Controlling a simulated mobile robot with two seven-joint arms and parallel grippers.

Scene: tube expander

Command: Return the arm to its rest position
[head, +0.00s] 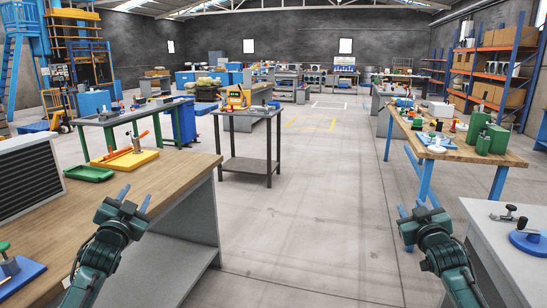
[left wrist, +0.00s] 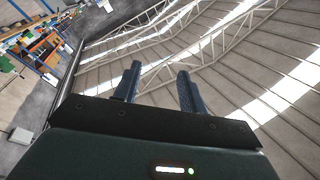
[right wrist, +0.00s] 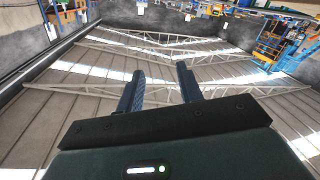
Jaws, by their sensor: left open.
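My left gripper (head: 135,197) is raised at the lower left in the head view, in front of the wooden workbench. Its two blue fingers stand apart with nothing between them, as the left wrist view (left wrist: 158,88) also shows. My right gripper (head: 417,204) is raised at the lower right, above the floor and beside the grey bench. Its fingers are also apart and empty in the right wrist view (right wrist: 160,88). Both wrist views look up at the roof trusses. Neither gripper touches anything visible.
The wooden workbench (head: 150,185) holds a yellow tray (head: 112,162) with orange-handled tools and a green tray (head: 90,173). A grey bench (head: 490,245) with a blue clamp-like device (head: 528,241) stands at the right.

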